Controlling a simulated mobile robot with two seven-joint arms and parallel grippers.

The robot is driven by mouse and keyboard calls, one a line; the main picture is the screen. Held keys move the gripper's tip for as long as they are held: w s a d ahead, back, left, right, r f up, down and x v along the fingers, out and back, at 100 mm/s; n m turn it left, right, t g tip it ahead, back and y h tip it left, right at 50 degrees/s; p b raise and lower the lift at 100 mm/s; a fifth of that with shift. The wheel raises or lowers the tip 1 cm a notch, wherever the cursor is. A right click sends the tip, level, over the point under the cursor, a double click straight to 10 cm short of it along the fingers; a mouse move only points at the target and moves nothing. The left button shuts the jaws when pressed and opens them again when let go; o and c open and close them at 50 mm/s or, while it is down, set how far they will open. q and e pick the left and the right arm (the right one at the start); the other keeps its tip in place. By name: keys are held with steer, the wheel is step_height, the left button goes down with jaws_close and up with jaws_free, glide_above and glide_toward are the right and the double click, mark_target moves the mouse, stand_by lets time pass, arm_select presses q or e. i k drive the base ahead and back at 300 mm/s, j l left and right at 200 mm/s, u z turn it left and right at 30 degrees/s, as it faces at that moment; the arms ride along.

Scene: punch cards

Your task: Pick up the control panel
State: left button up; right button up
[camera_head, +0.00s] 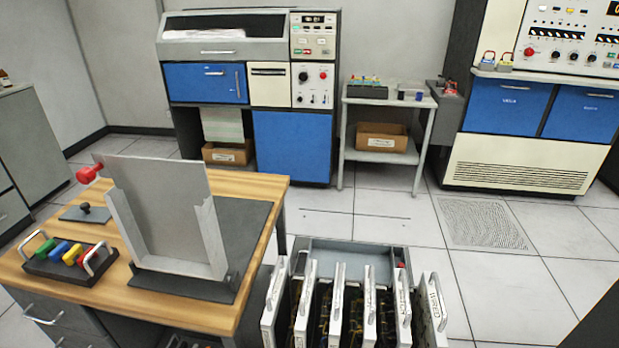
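The likely control panel (62,264) is a dark, low box with red, yellow, blue and green switches and a pale handle at each end. It lies on the left front part of the wooden-topped desk (190,318). Neither of my grippers shows in the head view, and nothing is seen touching the panel.
A rack of handled modules (350,258) stands right of the desk. Floor (380,220) is clear beyond.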

mark_target(300, 328)
steer(key=k+l, duration=0.7)
steer(key=l+u, duration=0.05)
steer(key=l, duration=0.05)
